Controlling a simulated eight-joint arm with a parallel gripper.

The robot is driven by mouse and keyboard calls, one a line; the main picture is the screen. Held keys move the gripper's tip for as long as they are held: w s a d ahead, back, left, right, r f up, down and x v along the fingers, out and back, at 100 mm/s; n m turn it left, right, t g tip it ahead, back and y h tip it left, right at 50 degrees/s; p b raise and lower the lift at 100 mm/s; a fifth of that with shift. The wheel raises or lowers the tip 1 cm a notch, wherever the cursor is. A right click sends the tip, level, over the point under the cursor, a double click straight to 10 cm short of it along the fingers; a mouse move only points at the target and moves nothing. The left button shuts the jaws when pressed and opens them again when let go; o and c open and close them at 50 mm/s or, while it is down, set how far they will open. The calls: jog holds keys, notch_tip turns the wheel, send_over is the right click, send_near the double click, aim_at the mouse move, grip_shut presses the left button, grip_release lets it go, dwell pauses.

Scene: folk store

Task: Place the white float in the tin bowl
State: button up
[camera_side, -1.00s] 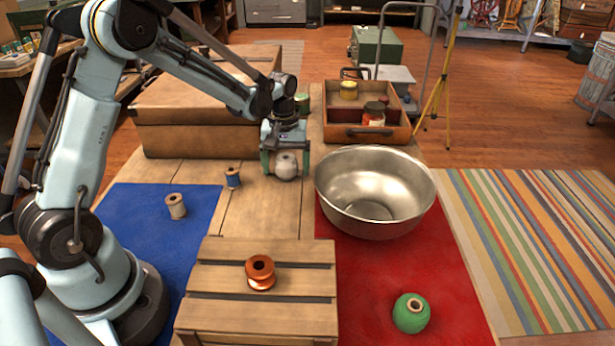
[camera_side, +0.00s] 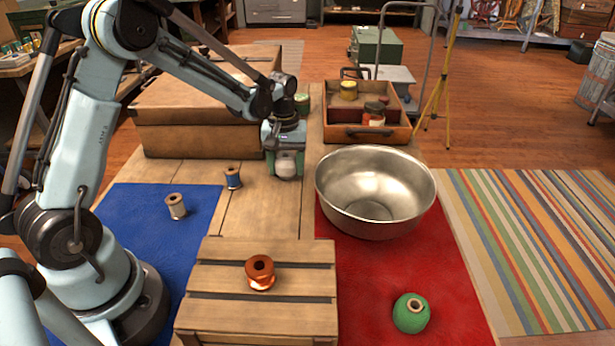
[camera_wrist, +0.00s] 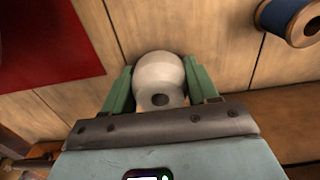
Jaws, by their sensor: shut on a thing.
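The white float (camera_side: 286,165) is a small round body with a hole in its end. It is at the table, left of the bowl and in front of the large wooden box. My gripper (camera_side: 284,160) is shut on it, with one green finger on each side, as the wrist view shows around the float (camera_wrist: 159,80). I cannot tell whether the float still touches the table. The tin bowl (camera_side: 340,205) is wide, shiny and empty. It stands to the right of my gripper, on the red cloth (camera_side: 400,270).
A wooden crate (camera_side: 215,280) with a copper spool (camera_side: 260,272) stands in front. A green float (camera_side: 411,313) lies on the red cloth. Two thread spools, blue (camera_side: 233,178) and pale (camera_side: 176,206), stand at left. A tray (camera_side: 388,134) of jars is behind the bowl.

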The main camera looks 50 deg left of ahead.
notch_tip(320, 180, up, 16)
jog(key=shift+m, duration=0.6)
jog(key=w+d, duration=0.1)
jog(key=d, duration=0.3)
jog(key=w+d, duration=0.1)
jog(key=d, duration=0.3)
jog(key=w+d, duration=0.1)
jog(key=d, duration=0.2)
jog(key=shift+d+f, duration=0.3)
jog(key=shift+d, duration=0.1)
jog(key=m, duration=0.1)
send_over(370, 207)
jog(key=s+d, duration=0.2)
jog(key=s, duration=0.1)
notch_tip(370, 207, down, 15)
jog(key=shift+a+f, duration=0.1)
jog(key=o, duration=0.9)
jog(key=shift+f, duration=0.1)
jog(key=shift+c, duration=0.2)
